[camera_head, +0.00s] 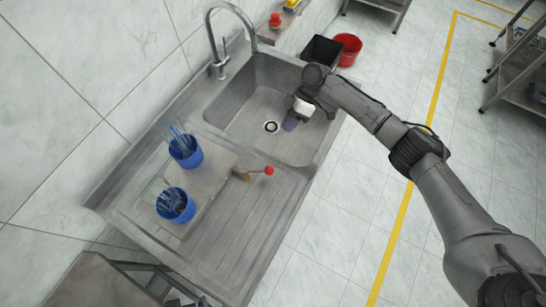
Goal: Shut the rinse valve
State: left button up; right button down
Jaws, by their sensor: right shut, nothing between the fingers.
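A small valve (245,176) with a brass-coloured body sits at the edge of the raised block on the drainboard. Its lever ends in a red ball knob (269,170) and points right, towards the front edge of the sink unit. My right gripper (290,121) is over the sink basin, pointing down near the drain. It is shut and empty, and apart from the valve, which is below and to the left of it in the picture. My left gripper is not in view.
Two blue cups (185,152) (175,205) holding thin clear items stand on the block (208,183). A curved faucet (212,45) rises behind the basin (245,95). A black bin (320,50) and a red bucket (349,48) stand beyond.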

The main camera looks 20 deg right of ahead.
jog(key=p+x, duration=0.1)
jog(key=x, duration=0.9)
jog(key=shift+s+a+r+p, duration=0.25)
jog(key=shift+s+p, duration=0.15)
jog(key=shift+s, duration=0.1)
jog(key=shift+s+a+r+p, duration=0.1)
jog(key=shift+s+a+p, duration=0.15)
jog(key=shift+s+p, duration=0.15)
jog(key=shift+s+a+p, duration=0.3)
jog(key=shift+s+a, duration=0.15)
jog(key=shift+s, duration=0.4)
